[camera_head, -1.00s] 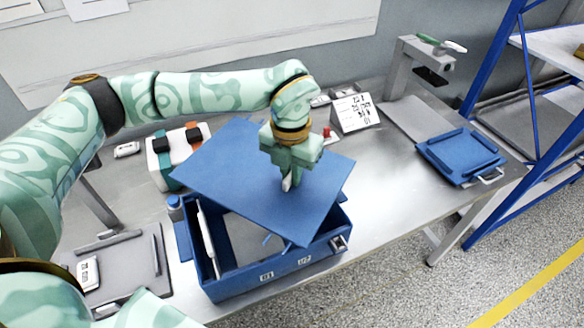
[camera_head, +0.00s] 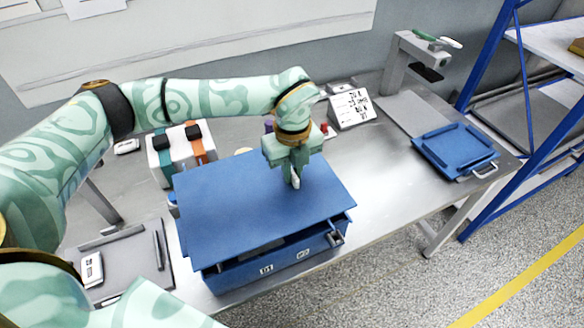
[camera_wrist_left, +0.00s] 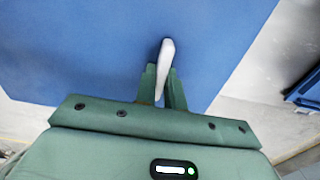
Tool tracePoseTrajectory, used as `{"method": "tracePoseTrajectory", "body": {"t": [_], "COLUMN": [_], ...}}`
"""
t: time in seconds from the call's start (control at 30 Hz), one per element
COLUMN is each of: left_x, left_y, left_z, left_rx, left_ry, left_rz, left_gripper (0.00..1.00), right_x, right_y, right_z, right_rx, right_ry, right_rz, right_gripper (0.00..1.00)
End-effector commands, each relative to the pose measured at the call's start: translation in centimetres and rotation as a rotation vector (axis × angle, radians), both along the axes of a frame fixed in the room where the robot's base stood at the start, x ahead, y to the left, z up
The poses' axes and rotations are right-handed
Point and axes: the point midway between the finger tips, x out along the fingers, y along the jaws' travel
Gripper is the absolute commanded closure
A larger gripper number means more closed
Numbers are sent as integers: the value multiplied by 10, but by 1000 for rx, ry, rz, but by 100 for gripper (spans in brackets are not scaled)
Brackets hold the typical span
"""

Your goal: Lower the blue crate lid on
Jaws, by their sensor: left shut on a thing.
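The blue crate lid (camera_head: 243,208) is a flat blue board over the blue crate (camera_head: 275,265) in the head view. It covers nearly all of the crate's opening. A dark gap shows between the lid's front edge and the crate's front wall, so the lid looks slightly above the rim there. My left gripper (camera_head: 295,180) is shut on the lid's pale upright handle (camera_wrist_left: 165,62), which the left wrist view shows between the fingers. The lid (camera_wrist_left: 90,50) fills much of that view. The crate's inside is hidden. My right gripper is not in view.
A white case with orange and green straps (camera_head: 182,150) stands behind the crate. A grey tray (camera_head: 128,262) lies to its left. A blue tray (camera_head: 457,152) lies at the right of the metal table.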

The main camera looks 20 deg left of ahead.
Motion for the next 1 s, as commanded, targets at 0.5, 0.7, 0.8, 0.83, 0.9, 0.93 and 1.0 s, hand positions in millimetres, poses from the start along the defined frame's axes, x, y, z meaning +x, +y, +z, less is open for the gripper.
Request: {"method": "tracePoseTrajectory", "body": {"t": [0.5,0.7,0.8,0.83,0.9,0.93,1.0], "left_x": [0,0,0,0,0,0,0], "left_y": [0,0,0,0,0,0,0], "left_z": [-39,-51,-53,-54,-54,-54,-54], "left_rx": [0,0,0,0,0,0,0], "left_ry": [0,0,-1,-1,-1,-1,-1], "left_rz": [-1,-1,-1,-1,-1,-1,-1], "left_gripper": [100,100,100,100,100,100,100], "right_x": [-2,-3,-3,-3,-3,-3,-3], "right_y": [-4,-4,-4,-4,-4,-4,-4], "right_z": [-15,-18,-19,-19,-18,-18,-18], "right_rx": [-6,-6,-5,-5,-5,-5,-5], "right_ry": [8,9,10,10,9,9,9], "right_rz": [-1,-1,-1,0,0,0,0], "right_gripper": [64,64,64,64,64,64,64]}}
